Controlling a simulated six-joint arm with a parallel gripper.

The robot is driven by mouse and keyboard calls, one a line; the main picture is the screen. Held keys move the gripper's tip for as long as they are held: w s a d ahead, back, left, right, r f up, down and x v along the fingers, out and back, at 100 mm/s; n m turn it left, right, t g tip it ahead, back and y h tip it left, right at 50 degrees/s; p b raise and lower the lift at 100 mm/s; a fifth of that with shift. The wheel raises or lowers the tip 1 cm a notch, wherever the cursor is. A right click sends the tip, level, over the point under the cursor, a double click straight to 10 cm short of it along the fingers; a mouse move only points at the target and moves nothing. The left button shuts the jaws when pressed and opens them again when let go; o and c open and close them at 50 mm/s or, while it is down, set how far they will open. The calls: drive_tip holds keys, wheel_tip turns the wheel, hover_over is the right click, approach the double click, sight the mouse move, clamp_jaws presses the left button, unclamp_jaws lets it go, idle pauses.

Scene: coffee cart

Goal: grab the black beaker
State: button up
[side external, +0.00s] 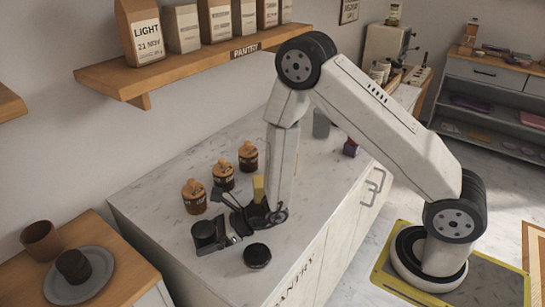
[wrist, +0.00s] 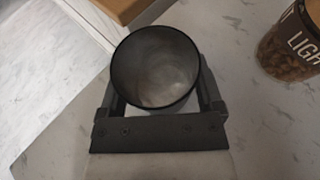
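The black beaker (side external: 204,231) stands upright on the marble counter, near its left end in the side view. In the wrist view I look down into the open, empty beaker (wrist: 153,66), with its rim facing the camera. My gripper (side external: 219,230) is low over the counter at the beaker. In the wrist view my gripper (wrist: 160,88) has one finger on each side of the beaker. The rim hides parts of the fingers, so I cannot tell whether they touch its walls.
Several jars with wooden lids stand behind, the nearest jar (side external: 194,196) close to the beaker; a labelled jar (wrist: 291,45) shows at right in the wrist view. A round black object (side external: 257,255) lies in front. A shelf (side external: 165,75) hangs above. The counter's front edge is near.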

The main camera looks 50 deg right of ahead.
drive_tip(key=c, duration=0.8)
drive_tip(key=shift+r, duration=0.2)
drive_tip(key=shift+r, duration=4.8)
